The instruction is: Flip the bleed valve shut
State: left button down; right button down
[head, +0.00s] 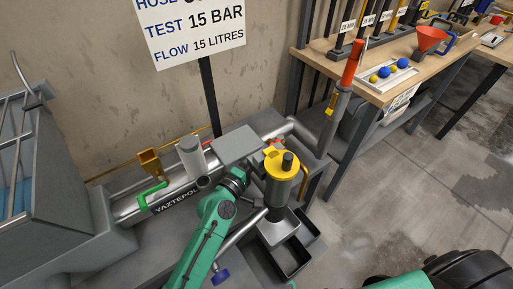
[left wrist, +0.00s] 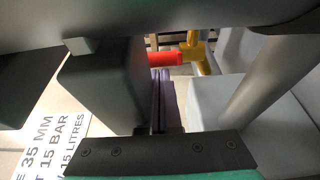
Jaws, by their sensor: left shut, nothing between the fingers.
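The small bleed valve shows in the left wrist view as a red lever (left wrist: 165,59) with a yellow body (left wrist: 196,52). The lever lies roughly level across the picture. In the head view a small red and yellow part (head: 270,150) shows beside the yellow-topped cylinder, mostly covered. My left arm reaches in from the bottom, its wrist just left of that cylinder. My right gripper is out of view.
A grey cylinder with a yellow top (head: 281,170) stands right of my left wrist. A sign (head: 195,30) stands behind. A workbench (head: 385,88) with tools is at right; the floor before it is clear.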

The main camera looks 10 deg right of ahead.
pick_arm(q)
jog(key=shift+s+d, duration=0.9)
jog(key=shift+d, duration=0.05)
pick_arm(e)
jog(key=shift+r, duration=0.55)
pick_arm(q)
jog(key=v, duration=1.4)
jog(key=shift+s+a+b, duration=0.2)
jog(key=shift+b, duration=0.2)
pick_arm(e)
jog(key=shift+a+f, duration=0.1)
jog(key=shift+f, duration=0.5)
